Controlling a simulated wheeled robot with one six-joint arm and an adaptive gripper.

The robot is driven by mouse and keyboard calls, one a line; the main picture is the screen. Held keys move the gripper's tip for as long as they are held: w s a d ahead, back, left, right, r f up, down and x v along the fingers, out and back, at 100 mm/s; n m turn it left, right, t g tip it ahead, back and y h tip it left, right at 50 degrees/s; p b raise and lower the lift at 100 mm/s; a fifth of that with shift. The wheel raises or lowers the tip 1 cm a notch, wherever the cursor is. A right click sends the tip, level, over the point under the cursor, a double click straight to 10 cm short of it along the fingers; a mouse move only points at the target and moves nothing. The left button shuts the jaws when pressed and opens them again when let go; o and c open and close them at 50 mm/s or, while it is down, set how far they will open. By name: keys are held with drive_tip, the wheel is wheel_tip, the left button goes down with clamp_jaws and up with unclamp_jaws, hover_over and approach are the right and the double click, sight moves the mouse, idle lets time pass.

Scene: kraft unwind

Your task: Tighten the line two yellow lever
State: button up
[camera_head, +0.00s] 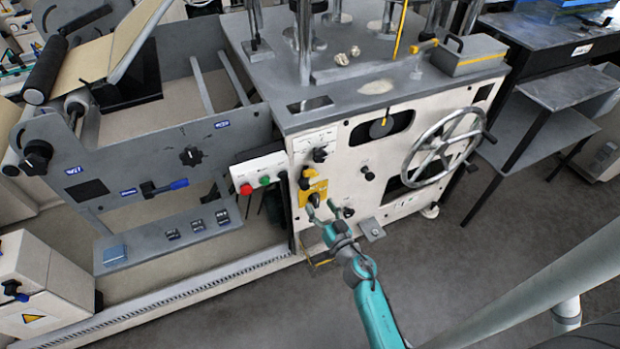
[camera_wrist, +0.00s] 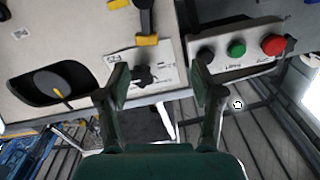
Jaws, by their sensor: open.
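A yellow lever assembly (camera_head: 318,187) with dark parts is mounted on the pale front panel, near its left edge. It also shows in the wrist view as a dark lever with a yellow base (camera_wrist: 147,40), at the top centre. No line number is readable on it. My gripper (camera_head: 322,210) is open and empty, just in front of the lower part of this assembly. In the wrist view my gripper's fingers (camera_wrist: 160,95) stand apart. A black knob on a white plate (camera_wrist: 143,76) appears between them, seemingly behind them. Contact with the lever cannot be told.
A button box (camera_head: 258,170) with red and green buttons is left of the lever. A spoked handwheel (camera_head: 443,146) and a dial (camera_head: 381,128) are to the right. Another yellow lever (camera_head: 424,46) is on the top surface. Dark floor (camera_head: 480,255) is open at lower right.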

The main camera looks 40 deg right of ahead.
sight(310, 175)
drive_tip(key=shift+m, duration=0.3)
drive_tip(key=x, duration=0.4)
drive_tip(key=d+x, duration=0.1)
drive_tip(key=x, duration=0.4)
drive_tip(key=d+x, duration=0.1)
drive_tip(key=x, duration=0.3)
drive_tip(key=shift+d+r, duration=0.3)
drive_tip(key=shift+d, duration=0.05)
clamp_jaws()
